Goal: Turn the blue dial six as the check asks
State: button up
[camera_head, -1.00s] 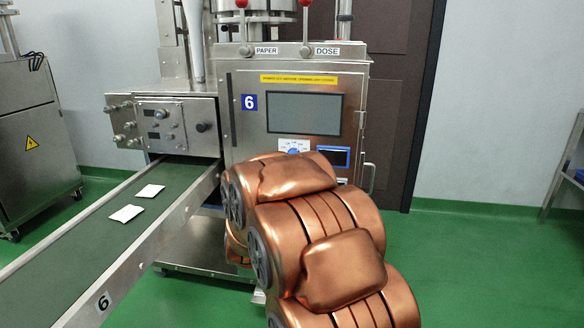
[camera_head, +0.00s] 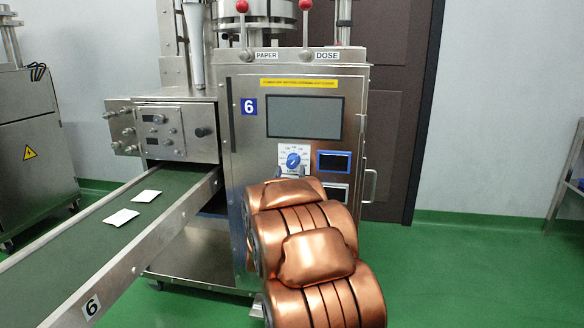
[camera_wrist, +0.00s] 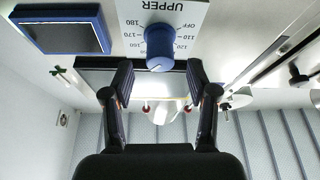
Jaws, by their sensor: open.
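The blue dial (camera_head: 293,160) sits on a white scale plate on the front of machine six, below its large grey screen. In the wrist view the dial (camera_wrist: 159,50) shows upside down under the word UPPER, with OFF and numbers such as 110, 120, 170 and 180 around it. Its exact setting is too small to tell. My gripper (camera_wrist: 160,72) is open, with its two dark fingertips apart, one on each side of the dial's line. I see no contact with the dial. In the head view my copper arm hides most of the gripper.
A blue-framed display (camera_head: 333,161) is right of the dial, with another panel below it. Red-knobbed PAPER and DOSE levers (camera_head: 306,53) stand on top. A green conveyor (camera_head: 100,215) carrying two white teabags runs out at left. A door handle (camera_head: 371,185) sticks out at right.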

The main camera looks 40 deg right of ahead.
aim_at(292, 165)
jog(key=shift+b+x, duration=0.65)
jog(key=shift+x, duration=1.6)
jog(key=shift+r, duration=0.1)
grip_shut()
